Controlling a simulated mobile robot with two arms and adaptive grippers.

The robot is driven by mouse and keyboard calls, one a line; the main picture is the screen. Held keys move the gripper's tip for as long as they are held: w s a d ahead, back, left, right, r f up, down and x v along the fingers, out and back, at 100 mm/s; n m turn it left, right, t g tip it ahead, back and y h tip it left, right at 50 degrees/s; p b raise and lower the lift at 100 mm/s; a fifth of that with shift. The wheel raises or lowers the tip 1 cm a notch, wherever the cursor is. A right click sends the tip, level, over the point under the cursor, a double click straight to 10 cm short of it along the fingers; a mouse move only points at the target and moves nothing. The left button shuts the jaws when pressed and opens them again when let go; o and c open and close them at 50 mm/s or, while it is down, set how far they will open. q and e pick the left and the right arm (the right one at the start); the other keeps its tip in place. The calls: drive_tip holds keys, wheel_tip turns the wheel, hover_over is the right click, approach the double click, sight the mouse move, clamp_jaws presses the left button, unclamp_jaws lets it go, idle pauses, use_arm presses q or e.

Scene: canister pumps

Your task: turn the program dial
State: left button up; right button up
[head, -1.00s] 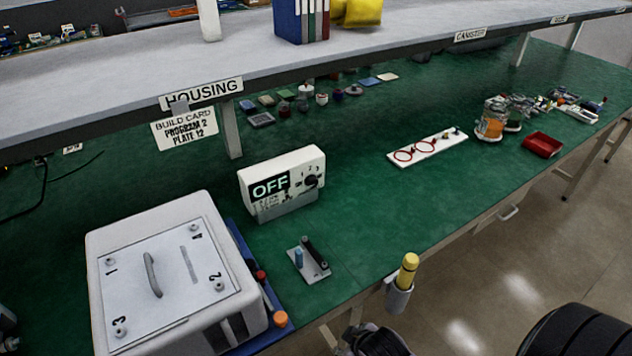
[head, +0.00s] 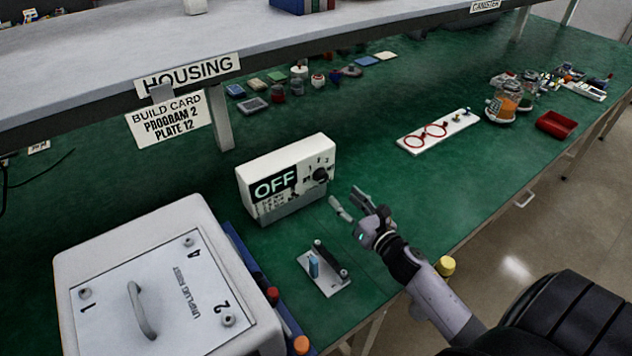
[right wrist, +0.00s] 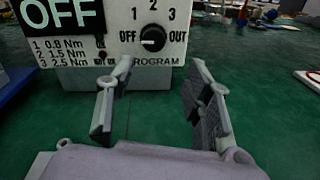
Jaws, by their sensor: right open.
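The program dial (head: 320,174) is a black knob on the right of the white control box (head: 262,161), whose display reads OFF. In the right wrist view the dial (right wrist: 153,39) has marks OFF, 1, 2, 3 and OUT around it, and its white pointer line points left toward OFF. My right gripper (head: 348,201) is open and empty, in front of the box and a little right of the dial. In the right wrist view its two fingers (right wrist: 160,90) stand apart below the dial, not touching it. A build card (head: 168,119) reads PROGRAM 2, PLATE 12. My left gripper is out of view.
A white housing (head: 165,290) with a handled lid stands at the front left. A shelf (head: 100,80) overhangs the back. The green bench right of the box is clear up to a white strip with red rings (head: 438,132).

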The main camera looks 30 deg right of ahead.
sight(324, 180)
drive_tip(key=w+n, duration=0.1)
drive_tip(key=w, duration=0.1)
drive_tip(key=w+n+y, duration=0.1)
drive_tip(key=w+n, duration=0.1)
drive_tip(key=shift+a+r+p, duration=0.2)
drive_tip(key=shift+p, duration=0.2)
drive_tip(key=w, duration=0.3)
drive_tip(key=shift+w+a+f+p, duration=0.15)
drive_tip(key=shift+w+p, duration=0.05)
drive_tip(key=shift+p, duration=0.1)
drive_tip(key=shift+w, duration=0.35)
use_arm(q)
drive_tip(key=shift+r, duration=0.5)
use_arm(e)
clamp_jaws()
